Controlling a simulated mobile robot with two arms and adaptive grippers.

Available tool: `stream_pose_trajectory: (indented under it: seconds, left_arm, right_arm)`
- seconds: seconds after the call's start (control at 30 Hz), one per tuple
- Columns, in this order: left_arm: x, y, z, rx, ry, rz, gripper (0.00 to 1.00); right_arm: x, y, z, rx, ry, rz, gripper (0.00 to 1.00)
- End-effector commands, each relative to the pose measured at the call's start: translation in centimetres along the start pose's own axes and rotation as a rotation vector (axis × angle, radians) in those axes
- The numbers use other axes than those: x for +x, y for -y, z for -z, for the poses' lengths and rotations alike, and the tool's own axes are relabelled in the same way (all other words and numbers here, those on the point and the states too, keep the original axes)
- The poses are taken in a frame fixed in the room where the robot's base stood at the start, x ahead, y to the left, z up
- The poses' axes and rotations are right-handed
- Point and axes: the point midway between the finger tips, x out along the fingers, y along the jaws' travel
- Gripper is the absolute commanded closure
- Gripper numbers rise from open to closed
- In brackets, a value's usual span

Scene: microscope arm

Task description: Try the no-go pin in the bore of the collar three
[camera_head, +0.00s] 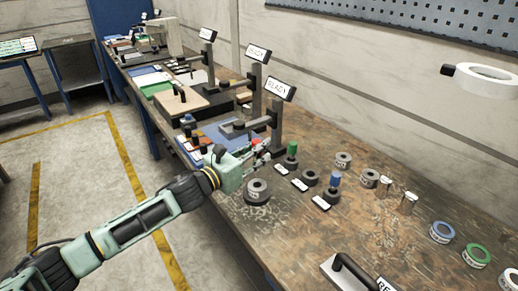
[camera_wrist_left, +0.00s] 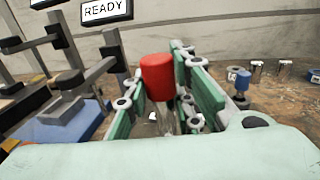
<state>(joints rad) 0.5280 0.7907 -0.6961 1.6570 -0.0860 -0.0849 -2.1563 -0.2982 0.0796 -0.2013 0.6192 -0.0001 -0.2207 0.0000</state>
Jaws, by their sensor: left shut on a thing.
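My left gripper (camera_head: 264,152) is shut on a red-handled pin, which I take for the no-go pin. In the left wrist view the red handle (camera_wrist_left: 157,77) stands up between the green fingers, with a shiny shank below it. In the head view the pin is mostly hidden by the gripper. A thick grey collar (camera_head: 257,190) sits on the bench just below and in front of the gripper. Two more grey collars (camera_head: 343,160) and (camera_head: 370,178) stand farther right. Their labels are too small to read, so I cannot tell which is collar three. My right gripper is not in view.
A green pin (camera_head: 292,148) and a blue pin (camera_head: 335,179) stand in dark holders; a holder between them (camera_head: 310,178) looks empty. Metal cylinders (camera_head: 407,203) and coloured rings (camera_head: 442,232) lie right. Stands with READY signs (camera_head: 281,89) rise behind the gripper. The bench's front middle is clear.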

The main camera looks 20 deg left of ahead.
Motion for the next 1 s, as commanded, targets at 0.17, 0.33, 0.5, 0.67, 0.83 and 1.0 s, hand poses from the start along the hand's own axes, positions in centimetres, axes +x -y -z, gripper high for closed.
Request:
stream_pose_trajectory:
  seconds: [0.17, 0.33, 0.5, 0.67, 0.83, 1.0]
  left_arm:
    - [0.0, 0.0, -0.1, 0.004, 0.002, 0.001, 1.00]
    - [0.0, 0.0, 1.0, 0.006, 0.001, 0.002, 1.00]
    - [0.0, 0.0, 2.8, 0.006, 0.001, 0.001, 1.00]
    - [0.1, 0.1, 4.2, 0.007, 0.001, 0.001, 1.00]
    - [0.1, 0.1, 5.2, 0.006, 0.002, 0.001, 1.00]
    - [0.1, 0.1, 5.6, 0.007, 0.002, 0.001, 1.00]
  right_arm:
    - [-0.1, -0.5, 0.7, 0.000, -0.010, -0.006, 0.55]
    - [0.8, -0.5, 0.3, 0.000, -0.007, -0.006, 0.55]
    - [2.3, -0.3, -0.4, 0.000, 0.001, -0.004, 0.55]
    - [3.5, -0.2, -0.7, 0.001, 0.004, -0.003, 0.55]
    - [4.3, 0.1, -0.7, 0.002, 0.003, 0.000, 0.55]
    - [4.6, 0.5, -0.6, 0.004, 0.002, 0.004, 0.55]
